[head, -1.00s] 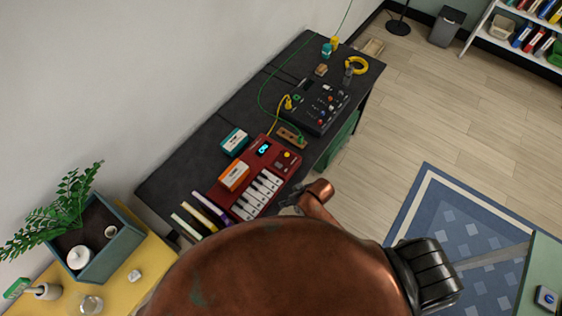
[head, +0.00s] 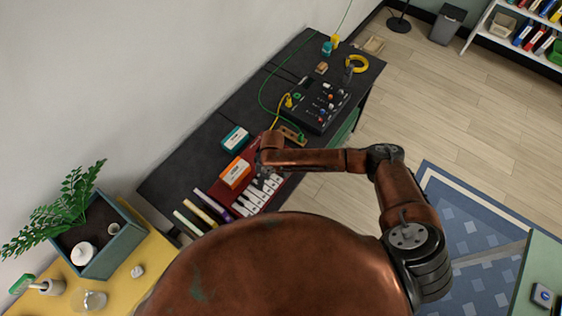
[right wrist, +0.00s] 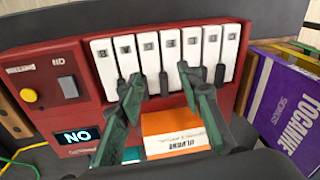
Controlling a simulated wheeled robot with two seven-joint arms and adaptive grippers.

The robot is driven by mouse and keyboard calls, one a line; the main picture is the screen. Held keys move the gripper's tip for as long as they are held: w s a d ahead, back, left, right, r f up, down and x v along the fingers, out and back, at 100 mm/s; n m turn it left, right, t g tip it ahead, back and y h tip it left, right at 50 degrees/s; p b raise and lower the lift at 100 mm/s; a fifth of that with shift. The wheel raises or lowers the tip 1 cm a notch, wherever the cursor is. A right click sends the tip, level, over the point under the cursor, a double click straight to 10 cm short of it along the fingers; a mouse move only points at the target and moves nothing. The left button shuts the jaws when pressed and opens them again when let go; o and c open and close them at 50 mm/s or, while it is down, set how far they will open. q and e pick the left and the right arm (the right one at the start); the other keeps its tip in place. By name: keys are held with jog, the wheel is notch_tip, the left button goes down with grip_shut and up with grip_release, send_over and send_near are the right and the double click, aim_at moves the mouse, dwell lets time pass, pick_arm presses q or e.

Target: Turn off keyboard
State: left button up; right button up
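The red keyboard (head: 244,206) with white keys lies on the dark bench. In the head view, my right arm and gripper (head: 268,178) hang over it and hide its display end. In the right wrist view, the keyboard (right wrist: 88,36) shows a lit display (right wrist: 78,135) whose letters appear as "NO", a yellow round button (right wrist: 29,95) and a dark grey switch (right wrist: 68,87). My right gripper (right wrist: 160,88) is open and empty, its two fingers over the white keys. I cannot tell whether they touch the keys. My left gripper is not in view.
An orange box (head: 235,173) and a teal box (head: 235,138) sit beside the keyboard. Several books (right wrist: 290,105) stand close to its other end. A black mixer (head: 318,104) with cables is farther along the bench (head: 190,152). A planter (head: 120,240) stands on the yellow table.

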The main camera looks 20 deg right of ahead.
jog(key=w+d+r+m+h, duration=0.2)
jog(key=w+d+r, duration=0.1)
jog(key=w+d, duration=0.65)
jog(key=f, duration=0.7)
jog(key=shift+s+d+f, duration=0.2)
jog(key=shift+s+d, duration=0.1)
jog(key=shift+d, duration=0.05)
jog(key=shift+c, duration=0.2)
grip_shut()
